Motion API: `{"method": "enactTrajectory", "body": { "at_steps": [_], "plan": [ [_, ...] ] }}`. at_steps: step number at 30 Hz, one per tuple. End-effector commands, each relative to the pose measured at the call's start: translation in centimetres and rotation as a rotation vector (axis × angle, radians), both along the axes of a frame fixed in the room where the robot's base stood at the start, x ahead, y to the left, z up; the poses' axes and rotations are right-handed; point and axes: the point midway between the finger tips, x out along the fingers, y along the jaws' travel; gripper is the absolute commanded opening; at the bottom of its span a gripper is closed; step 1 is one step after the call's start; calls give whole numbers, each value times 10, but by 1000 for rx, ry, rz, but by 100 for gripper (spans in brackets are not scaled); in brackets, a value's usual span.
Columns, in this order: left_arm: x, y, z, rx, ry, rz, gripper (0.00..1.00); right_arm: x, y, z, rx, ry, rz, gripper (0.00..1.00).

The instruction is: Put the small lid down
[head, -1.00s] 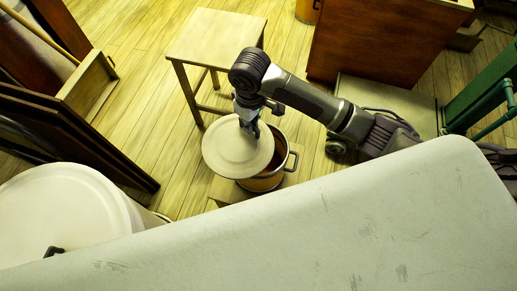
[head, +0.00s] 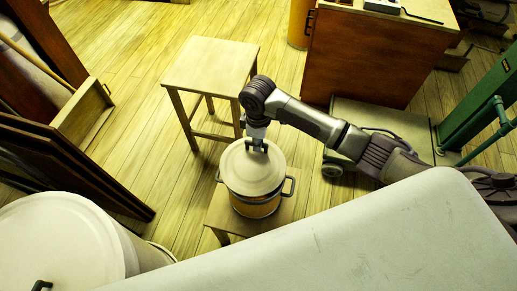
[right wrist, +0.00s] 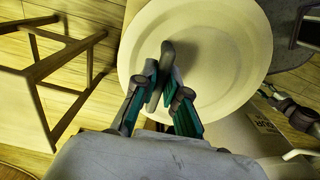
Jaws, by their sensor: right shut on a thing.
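The small lid (head: 253,172) is a round cream disc with a bar handle. It sits over the mouth of a pot (head: 256,206) with two dark side handles, roughly level and lined up with the rim. I cannot tell whether it touches the rim all round. My right gripper (head: 257,147) is above the lid, shut on its handle. In the right wrist view the handle (right wrist: 166,75) stands between my two fingers (right wrist: 164,92), with the lid (right wrist: 222,50) beyond. My left gripper is not in view.
The pot stands on a low wooden stool (head: 225,219). A taller stool (head: 212,65) is behind it. A large lidded bin (head: 60,235) is at lower left, a wooden cabinet (head: 375,58) at the back right, and a pale surface (head: 340,245) in front. Plank floor is free at upper left.

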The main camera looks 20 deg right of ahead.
Motion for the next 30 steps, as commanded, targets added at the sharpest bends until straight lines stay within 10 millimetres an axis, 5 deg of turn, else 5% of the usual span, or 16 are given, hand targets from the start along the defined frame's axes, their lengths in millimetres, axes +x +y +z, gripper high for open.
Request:
{"method": "enactTrajectory", "body": {
  "at_steps": [10, 23, 24, 27, 30],
  "plan": [
    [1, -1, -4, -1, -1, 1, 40, -1, -2, -39, -1, 1, -1, 0],
    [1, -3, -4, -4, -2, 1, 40, 0, -1, -45, 1, -2, 0, 0],
    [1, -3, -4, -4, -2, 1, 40, 0, -1, -45, 1, -2, 0, 18],
    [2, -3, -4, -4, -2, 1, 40, 0, -1, -45, 0, -1, 0, 34],
    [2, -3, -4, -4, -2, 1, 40, 0, -1, -45, 0, -1, 0, 36]
  ]
}}
